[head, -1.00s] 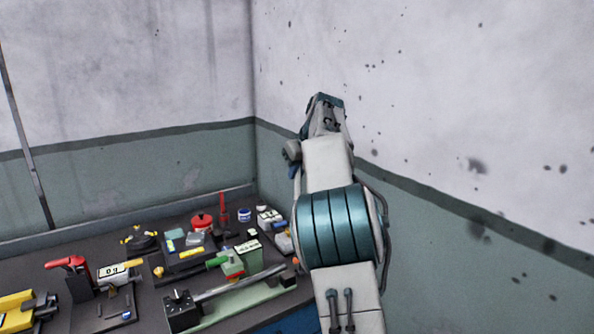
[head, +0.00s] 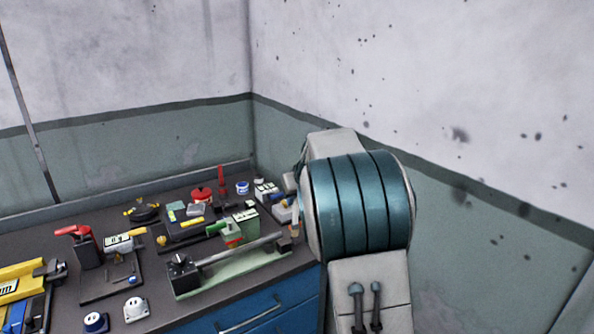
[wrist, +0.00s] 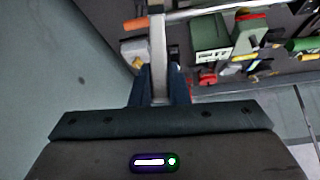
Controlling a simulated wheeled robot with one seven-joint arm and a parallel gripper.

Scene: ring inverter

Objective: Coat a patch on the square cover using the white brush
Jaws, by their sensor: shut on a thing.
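My gripper (wrist: 158,78) shows in the wrist view as two dark blue fingers shut on a long, pale, narrow handle, which I take to be the white brush (wrist: 157,35). The handle sticks out past the fingertips toward the bench; its bristles cannot be made out. In the head view my own arm hides most of the gripper, near the bench's right end. I cannot surely tell which thing is the square cover; a dark, flat, squarish unit (head: 178,230) with coloured pieces on it lies toward the back of the bench.
A metal rod (head: 235,248) on a pale green base lies at the bench's front right. A green box (head: 240,217) stands behind it. A red-handled clamp (head: 82,240), white sockets (head: 135,309) and a yellow tool (head: 20,280) are at left. A wall closes the right side.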

